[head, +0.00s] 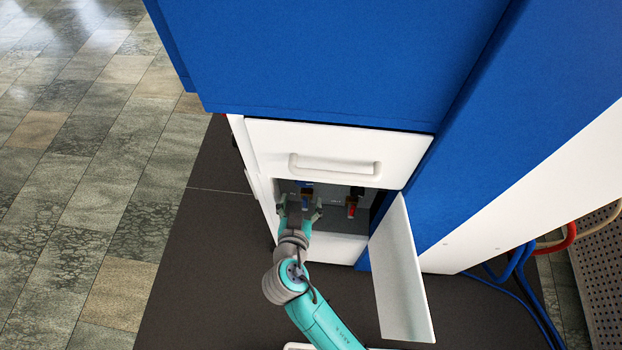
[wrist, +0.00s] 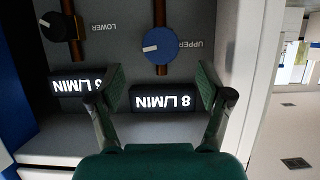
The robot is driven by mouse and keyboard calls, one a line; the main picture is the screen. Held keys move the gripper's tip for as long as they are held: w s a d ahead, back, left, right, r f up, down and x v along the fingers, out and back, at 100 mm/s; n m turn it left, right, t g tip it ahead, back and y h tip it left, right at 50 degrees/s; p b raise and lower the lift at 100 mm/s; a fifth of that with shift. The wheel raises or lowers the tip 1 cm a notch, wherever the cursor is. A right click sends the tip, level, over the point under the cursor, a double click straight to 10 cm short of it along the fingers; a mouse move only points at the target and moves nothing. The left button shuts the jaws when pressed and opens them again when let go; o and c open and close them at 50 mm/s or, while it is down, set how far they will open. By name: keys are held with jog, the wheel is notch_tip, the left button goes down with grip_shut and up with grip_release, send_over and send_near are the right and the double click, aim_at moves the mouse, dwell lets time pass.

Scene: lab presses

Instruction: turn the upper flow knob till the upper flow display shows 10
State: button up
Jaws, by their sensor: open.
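In the wrist view, which is upside down, the upper flow knob (wrist: 160,45) is a round blue dial with a white pointer mark, beside the label UPPER. The upper flow display (wrist: 163,98) reads 8 L/MIN. My gripper (wrist: 161,78) is open and empty. Its fingers point toward the upper knob, apart from it, with the upper display between them. In the head view my gripper (head: 299,206) is at the cabinet opening and hides part of the inside.
The white door (head: 403,270) stands open at the right of the opening. A white drawer front with a handle (head: 335,168) is above it, under the blue press body (head: 320,60). Copper-coloured pipes (wrist: 160,14) run behind the knobs. Blue hoses (head: 520,285) lie at the right.

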aim_at(304, 184)
jog(key=x, duration=0.8)
jog(key=shift+w+f, duration=0.15)
jog(key=shift+w, duration=0.15)
jog(key=c, duration=1.2)
